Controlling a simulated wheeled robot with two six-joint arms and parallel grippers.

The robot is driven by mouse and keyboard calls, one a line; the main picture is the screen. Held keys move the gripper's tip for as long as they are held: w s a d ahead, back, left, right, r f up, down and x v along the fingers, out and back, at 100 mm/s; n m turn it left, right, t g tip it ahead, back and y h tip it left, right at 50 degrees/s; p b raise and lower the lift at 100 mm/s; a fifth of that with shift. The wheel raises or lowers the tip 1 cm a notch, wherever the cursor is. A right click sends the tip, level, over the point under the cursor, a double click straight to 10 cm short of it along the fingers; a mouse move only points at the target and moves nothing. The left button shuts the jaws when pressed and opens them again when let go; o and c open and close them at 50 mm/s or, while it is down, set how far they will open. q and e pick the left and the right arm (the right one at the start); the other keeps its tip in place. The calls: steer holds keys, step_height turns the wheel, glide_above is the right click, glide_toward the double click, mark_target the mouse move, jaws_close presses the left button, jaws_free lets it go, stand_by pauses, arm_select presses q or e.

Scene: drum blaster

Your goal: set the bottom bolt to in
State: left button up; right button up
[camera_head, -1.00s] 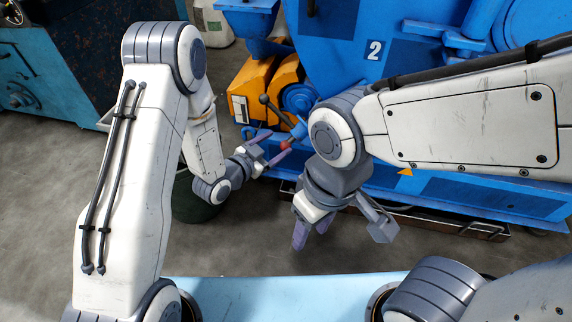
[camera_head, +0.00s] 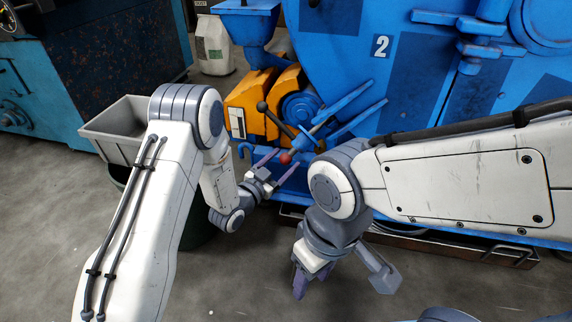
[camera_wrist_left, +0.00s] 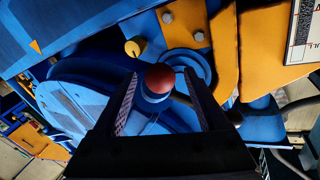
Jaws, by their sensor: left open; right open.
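A red ball knob (camera_head: 285,158) sits low on the blue machine, at the end of a blue rod; I cannot tell for sure that it is the bottom bolt. My left gripper (camera_head: 284,163) is open, with a finger on each side of the knob. In the left wrist view the red knob (camera_wrist_left: 159,77) shows between the two spread fingertips, with a gap on both sides. Whether it lies fully between them in depth is unclear. My right gripper (camera_head: 342,282) is open and empty, low in front of the machine.
A black ball-ended lever (camera_head: 263,107) stands just above the red knob, by the orange housing (camera_head: 250,98). A blue machine body (camera_head: 440,125) fills the right side. A grey tray (camera_head: 118,125) stands at the left. Open floor (camera_head: 45,240) lies at the lower left.

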arm_select(q)
steer(key=shift+x, duration=0.85)
jaws_close()
stand_by(0.8)
